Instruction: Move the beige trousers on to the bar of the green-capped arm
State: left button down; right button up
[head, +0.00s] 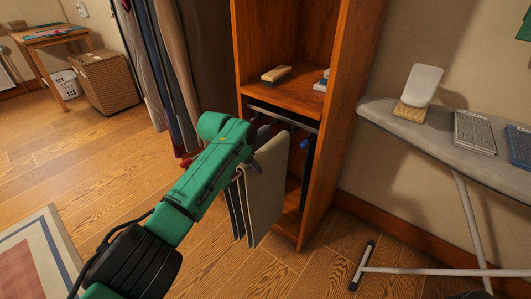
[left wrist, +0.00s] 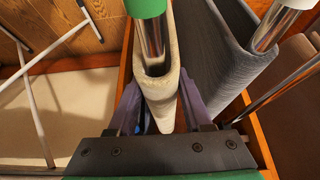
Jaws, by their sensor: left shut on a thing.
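The beige trousers (head: 266,185) hang folded at the front of the wooden cabinet, below its shelf. In the left wrist view, the beige trousers (left wrist: 161,92) loop around a metal bar (left wrist: 150,42) with a green cap (left wrist: 146,7). Whether their fold rests on that bar cannot be told. My left gripper (head: 256,163) is shut on the beige trousers just below the bar; its fingers (left wrist: 160,112) are either side of the cloth. The green cap is hidden in the head view. My right gripper is in neither view.
Grey trousers (left wrist: 222,45) hang on a neighbouring bar, close beside the beige ones. The cabinet's side panel (head: 340,110) stands just right. A blue cap (head: 306,145) shows inside. An ironing board (head: 385,112) is farther right.

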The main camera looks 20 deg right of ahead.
pick_arm(q)
jog(key=shift+r, duration=0.15)
jog(key=shift+r+p, duration=0.1)
jog(key=shift+p, duration=0.35)
jog(key=shift+f, duration=0.35)
jog(key=shift+c, duration=1.2)
grip_release()
